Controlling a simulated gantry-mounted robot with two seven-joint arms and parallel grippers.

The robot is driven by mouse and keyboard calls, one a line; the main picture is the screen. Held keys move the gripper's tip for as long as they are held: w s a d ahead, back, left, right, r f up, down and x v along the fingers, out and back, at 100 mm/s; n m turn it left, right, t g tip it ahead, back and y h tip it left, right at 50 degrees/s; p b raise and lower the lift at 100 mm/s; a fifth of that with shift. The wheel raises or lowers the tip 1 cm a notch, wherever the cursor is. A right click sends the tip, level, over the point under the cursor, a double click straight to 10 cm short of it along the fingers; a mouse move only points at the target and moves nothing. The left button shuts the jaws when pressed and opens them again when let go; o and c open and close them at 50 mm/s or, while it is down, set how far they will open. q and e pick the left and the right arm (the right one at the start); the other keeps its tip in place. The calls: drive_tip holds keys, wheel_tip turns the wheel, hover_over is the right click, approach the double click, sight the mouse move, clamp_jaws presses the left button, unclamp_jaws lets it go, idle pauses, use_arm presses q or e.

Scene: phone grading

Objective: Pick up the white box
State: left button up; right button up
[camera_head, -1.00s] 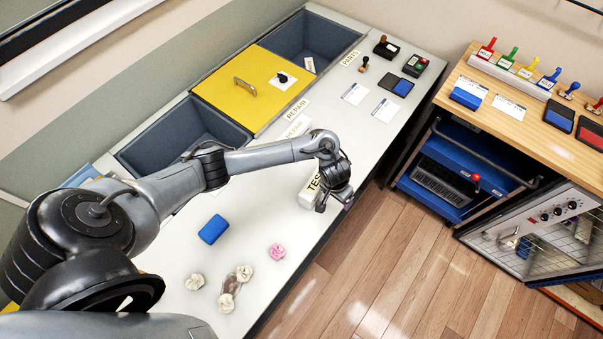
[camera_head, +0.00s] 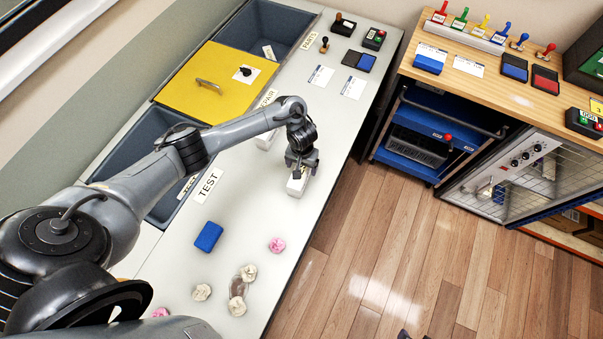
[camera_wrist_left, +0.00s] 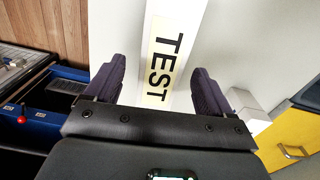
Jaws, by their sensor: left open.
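The white box (camera_head: 297,187) stands near the front edge of the white counter, partly hidden under my left gripper (camera_head: 299,171). In the left wrist view the white box (camera_wrist_left: 178,14) carries a yellowish TEST label (camera_wrist_left: 162,60). My left gripper (camera_wrist_left: 157,92) is open, with one dark finger on each side of the box in that view. I cannot tell whether the fingers touch it. A second white box (camera_head: 265,141) is partly behind my left arm, by the REPAIR label. My right gripper is not in view.
A blue block (camera_head: 209,236), a pink crumpled piece (camera_head: 276,244) and several pale crumpled pieces (camera_head: 201,292) lie on the counter (camera_head: 250,210). A yellow lid (camera_head: 205,95) with a handle sits between grey bins. A wooden bench (camera_head: 480,80) stands at right.

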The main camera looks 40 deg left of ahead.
use_arm(q)
drive_tip(key=shift+f+b, duration=0.6)
drive_tip(key=shift+f, duration=1.65)
drive_tip(key=shift+c, duration=0.3)
drive_tip(key=c, duration=1.2)
